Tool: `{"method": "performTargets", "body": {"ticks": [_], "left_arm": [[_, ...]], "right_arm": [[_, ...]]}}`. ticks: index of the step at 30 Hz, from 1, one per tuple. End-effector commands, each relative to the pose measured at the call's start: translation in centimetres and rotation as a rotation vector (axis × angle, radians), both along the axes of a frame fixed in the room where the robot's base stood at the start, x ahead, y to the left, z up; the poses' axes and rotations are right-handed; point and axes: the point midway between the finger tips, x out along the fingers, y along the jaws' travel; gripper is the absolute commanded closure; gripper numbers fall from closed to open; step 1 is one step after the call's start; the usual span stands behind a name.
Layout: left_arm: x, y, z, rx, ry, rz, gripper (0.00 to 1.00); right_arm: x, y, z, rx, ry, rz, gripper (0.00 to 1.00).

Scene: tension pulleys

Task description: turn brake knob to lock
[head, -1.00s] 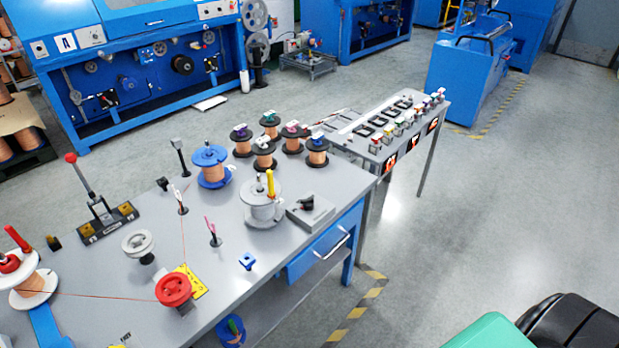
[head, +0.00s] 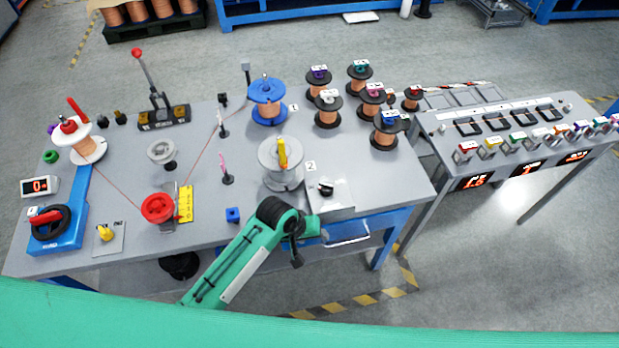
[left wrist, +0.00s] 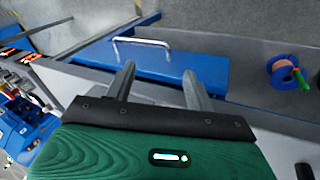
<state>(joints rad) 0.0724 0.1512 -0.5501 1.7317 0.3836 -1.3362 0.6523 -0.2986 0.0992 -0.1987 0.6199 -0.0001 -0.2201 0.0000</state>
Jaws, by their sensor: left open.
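A black knob (head: 326,189) sits on a grey box at the bench's front right, beside the spool marked 2 (head: 281,165). A yellow knob (head: 105,233) sits on a small labelled plate at the front left. I cannot tell from the pictures which one is the brake knob. My left gripper (head: 297,259) is near the bench's front edge, left of the drawer handle and apart from both knobs. In the left wrist view its two grey fingers (left wrist: 157,84) are spread and empty, with the blue drawer front (left wrist: 165,66) beyond them. My right gripper is out of view.
Wire spools (head: 327,108) stand at the bench's back right. The drawer handle (head: 345,240) sticks out in front. A side table (head: 510,125) stands at the right.

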Motion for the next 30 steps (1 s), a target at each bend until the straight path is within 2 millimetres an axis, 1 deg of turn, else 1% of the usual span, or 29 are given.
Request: {"method": "performTargets", "body": {"ticks": [1,3,6,7,9,12,16,20,24,27,30], "left_arm": [[0.7,-1.8,4.7,-0.022,0.003,-0.015,0.45],[0.5,-3.8,8.9,-0.036,0.039,-0.026,0.45],[0.4,-5.7,12.7,-0.026,0.094,-0.024,0.45],[0.5,-6.1,13.4,-0.018,0.110,-0.019,0.45],[1.1,-6.9,14.4,0.008,0.147,0.005,0.45],[2.6,-7.4,15.1,0.057,0.198,0.064,0.45],[5.2,-7.3,15.8,0.129,0.249,0.174,0.45],[8.1,-6.4,16.8,0.203,0.284,0.312,0.45],[11.0,-4.9,18.1,0.266,0.300,0.458,0.45],[12.3,-4.1,18.9,0.292,0.306,0.536,0.45],[13.2,-3.6,19.3,0.308,0.308,0.584,0.45]], "right_arm": [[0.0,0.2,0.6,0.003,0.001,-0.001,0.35],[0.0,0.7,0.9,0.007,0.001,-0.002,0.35],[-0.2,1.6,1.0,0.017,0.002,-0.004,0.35],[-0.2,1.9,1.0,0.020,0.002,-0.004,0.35],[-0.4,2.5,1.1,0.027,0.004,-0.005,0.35],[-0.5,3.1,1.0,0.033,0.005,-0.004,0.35],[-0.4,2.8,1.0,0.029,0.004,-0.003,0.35],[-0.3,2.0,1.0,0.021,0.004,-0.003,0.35],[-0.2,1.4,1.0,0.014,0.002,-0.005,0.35],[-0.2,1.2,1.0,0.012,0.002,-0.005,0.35],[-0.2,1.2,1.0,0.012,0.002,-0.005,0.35]]}}
